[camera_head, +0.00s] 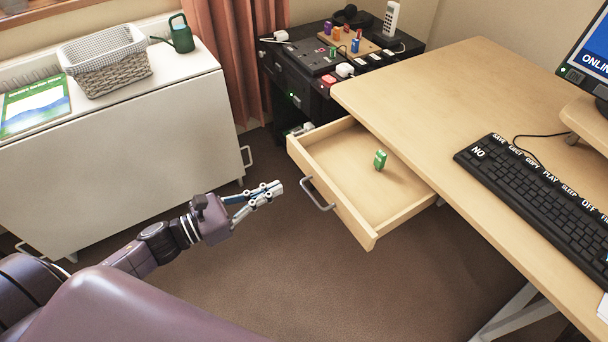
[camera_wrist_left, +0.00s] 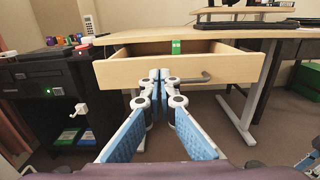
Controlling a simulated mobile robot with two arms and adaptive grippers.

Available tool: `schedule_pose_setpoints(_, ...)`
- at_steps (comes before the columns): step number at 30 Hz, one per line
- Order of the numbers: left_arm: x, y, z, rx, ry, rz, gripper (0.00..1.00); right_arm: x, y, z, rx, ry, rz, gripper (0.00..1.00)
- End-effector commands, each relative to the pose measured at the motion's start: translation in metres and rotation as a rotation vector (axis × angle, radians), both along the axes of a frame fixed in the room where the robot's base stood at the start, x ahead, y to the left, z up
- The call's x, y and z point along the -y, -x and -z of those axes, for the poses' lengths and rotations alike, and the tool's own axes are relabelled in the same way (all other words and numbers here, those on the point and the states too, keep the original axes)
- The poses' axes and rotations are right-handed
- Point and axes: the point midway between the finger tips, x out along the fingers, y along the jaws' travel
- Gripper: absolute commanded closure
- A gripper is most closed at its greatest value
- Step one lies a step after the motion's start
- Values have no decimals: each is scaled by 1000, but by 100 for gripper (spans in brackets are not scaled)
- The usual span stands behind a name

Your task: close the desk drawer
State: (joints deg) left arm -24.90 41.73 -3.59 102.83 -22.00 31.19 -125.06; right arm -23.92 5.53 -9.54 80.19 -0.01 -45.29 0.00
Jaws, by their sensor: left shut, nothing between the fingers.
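The desk drawer (camera_head: 341,200) is pulled out from under the light wooden desk (camera_head: 460,85). It has a grey bar handle (camera_head: 318,194) on its front. A small green object (camera_head: 380,160) stands inside the drawer. My left gripper (camera_head: 279,188) is shut and empty, to the left of the handle and apart from it in the head view. In the left wrist view, the gripper tips (camera_wrist_left: 160,76) appear in front of the drawer front (camera_wrist_left: 225,69), left of the handle (camera_wrist_left: 190,79). Whether they touch it cannot be told there.
A black cabinet (camera_head: 290,85) with several small items on top stands behind the drawer. A white cabinet (camera_head: 130,145) with a basket (camera_head: 105,62) is at the left. A keyboard (camera_head: 530,185) lies on the desk. Bare carpet (camera_head: 270,270) is clear below the drawer.

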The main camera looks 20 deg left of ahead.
Motion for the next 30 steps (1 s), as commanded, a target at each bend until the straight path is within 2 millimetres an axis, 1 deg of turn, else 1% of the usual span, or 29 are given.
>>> schedule_pose_setpoints(1, 5, -8, -1, 3, 1, 0, 100, 0, 0, 0, 0, 0, 0, 67)
schedule_pose_setpoints(6, 21, -29, -1, 2, 0, -1, 100, 0, 0, -1, 0, 1, 0, 67)
schedule_pose_setpoints(15, 45, -60, -1, 1, 1, -2, 100, 1, 0, -1, 2, 1, 0, 67)
schedule_pose_setpoints(21, 53, -68, 0, -2, 2, -2, 100, 1, 4, 3, -5, 2, 0, 67)
schedule_pose_setpoints(30, 53, -69, 0, -2, 1, -2, 100, 1, 5, 4, -7, 1, 0, 67)
